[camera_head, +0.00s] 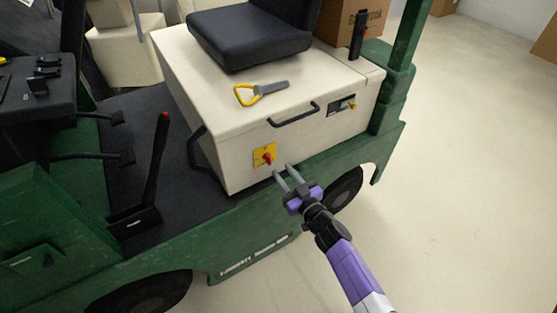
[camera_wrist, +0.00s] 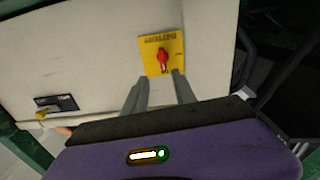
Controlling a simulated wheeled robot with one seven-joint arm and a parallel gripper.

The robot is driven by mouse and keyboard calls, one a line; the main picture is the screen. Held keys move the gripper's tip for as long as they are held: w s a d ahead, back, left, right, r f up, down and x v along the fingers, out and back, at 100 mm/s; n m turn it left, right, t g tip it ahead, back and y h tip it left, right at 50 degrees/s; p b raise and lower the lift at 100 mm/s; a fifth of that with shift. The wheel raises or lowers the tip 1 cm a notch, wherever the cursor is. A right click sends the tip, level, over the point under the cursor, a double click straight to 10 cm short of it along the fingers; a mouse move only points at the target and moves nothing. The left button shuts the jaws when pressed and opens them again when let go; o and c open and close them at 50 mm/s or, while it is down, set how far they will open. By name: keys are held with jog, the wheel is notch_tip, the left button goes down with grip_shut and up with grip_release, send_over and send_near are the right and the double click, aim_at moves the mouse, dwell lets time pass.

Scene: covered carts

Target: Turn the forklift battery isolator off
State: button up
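The battery isolator is a red rotary knob (camera_head: 267,158) on a yellow plate (camera_head: 259,154), low on the side of the forklift's cream seat box. In the wrist view the red knob (camera_wrist: 163,60) stands roughly along the plate's long direction, on the yellow plate (camera_wrist: 151,48) with dark lettering too blurred to read. My gripper (camera_head: 284,174) is open and empty, its two grey fingers pointing at the plate from the lower right. In the wrist view my gripper (camera_wrist: 159,88) has its fingers apart, with the tips just below the knob. I see no contact with the knob.
The cream seat box (camera_head: 215,110) has a black handle (camera_head: 294,114) and a small black panel with a yellow key (camera_head: 343,105). A yellow-handled tool (camera_head: 260,92) lies on top. A black lever (camera_head: 157,160) stands left. Floor at right (camera_head: 470,150) is clear.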

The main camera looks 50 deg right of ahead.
aim_at(270, 161)
jog(key=shift+m, duration=0.3)
jog(key=shift+a+f+b+x, duration=0.1)
jog(key=shift+f+b+x, duration=0.1)
jog(key=shift+x, duration=1)
jog(key=shift+a+f+b+x, duration=0.1)
jog(key=shift+f+b+x, duration=0.1)
jog(key=shift+x, duration=1.05)
jog(key=shift+a+f+b+x, duration=0.1)
jog(key=shift+a+b+x, duration=0.1)
jog(key=shift+x, duration=1)
grip_shut()
